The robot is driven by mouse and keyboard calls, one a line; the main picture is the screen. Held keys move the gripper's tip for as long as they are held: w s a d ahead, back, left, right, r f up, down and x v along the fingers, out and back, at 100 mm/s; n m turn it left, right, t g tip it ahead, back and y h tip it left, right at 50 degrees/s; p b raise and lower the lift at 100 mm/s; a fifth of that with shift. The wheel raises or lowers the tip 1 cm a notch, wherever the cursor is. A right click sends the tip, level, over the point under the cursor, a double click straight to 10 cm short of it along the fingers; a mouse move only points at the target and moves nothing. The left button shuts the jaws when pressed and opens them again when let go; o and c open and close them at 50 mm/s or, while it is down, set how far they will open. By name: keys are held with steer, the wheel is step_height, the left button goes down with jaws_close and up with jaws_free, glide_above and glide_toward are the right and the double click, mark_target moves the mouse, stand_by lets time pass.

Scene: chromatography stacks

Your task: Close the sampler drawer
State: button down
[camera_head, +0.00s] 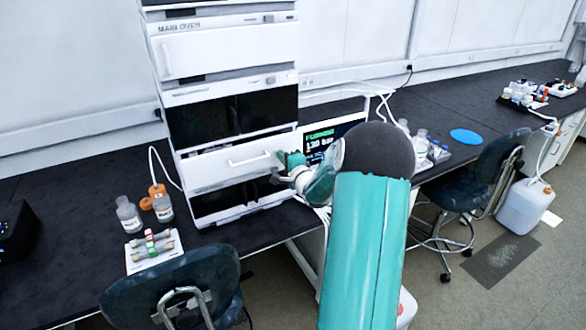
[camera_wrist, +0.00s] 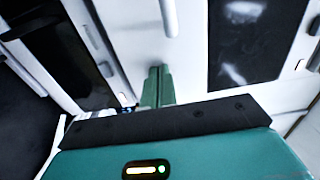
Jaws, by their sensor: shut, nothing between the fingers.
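The sampler drawer (camera_head: 215,168) is a white front with a pale bar handle (camera_head: 249,160), low in the instrument stack. It seems to stand a little forward of the dark panels around it, but I cannot tell how far. My gripper (camera_head: 288,160) is at the right end of the drawer front, right of the handle. In the wrist view the green fingers (camera_wrist: 157,82) are pressed together and empty, pointing at the white front (camera_wrist: 130,40). The handle (camera_wrist: 168,18) shows just beyond the fingertips. Whether the tips touch the front is unclear.
The stack has a white oven door (camera_head: 230,47) above and dark panels. A lit screen (camera_head: 325,138) stands right of it. Bottles (camera_head: 128,214) and a vial tray (camera_head: 152,250) stand left on the black bench. Chairs (camera_head: 180,290) stand in front.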

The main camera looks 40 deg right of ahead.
mark_target(276, 150)
steer(key=x, duration=0.4)
steer(key=shift+w, duration=0.15)
steer(key=shift+w+r, duration=0.1)
steer(key=shift+r, duration=0.1)
steer(key=shift+w, duration=0.1)
steer(key=shift+a+f, duration=0.1)
steer(key=shift+f, duration=0.05)
